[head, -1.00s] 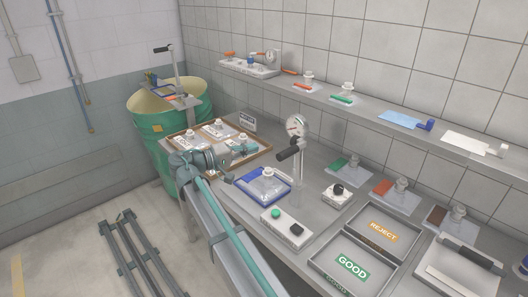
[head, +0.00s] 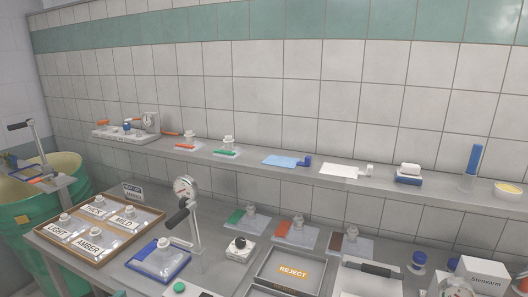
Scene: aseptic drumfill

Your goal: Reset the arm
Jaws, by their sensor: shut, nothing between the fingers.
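My gripper is not in view in the head view now. The wooden tray (head: 37,233) at left holds several pouches with white caps, with labels such as LIGHT, MILD and AMBER. A clear pouch with a white cap lies in the blue tray (head: 136,262) right of the wooden tray. The gauge stand (head: 195,235) with a black handle stands upright behind the blue tray.
A green drum (head: 18,215) with a clamp stand is at far left. The REJECT tray (head: 262,275) is at front centre. A wall shelf (head: 255,163) carries several small items. A white box (head: 482,272) and blue-capped bottle (head: 418,260) stand at right.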

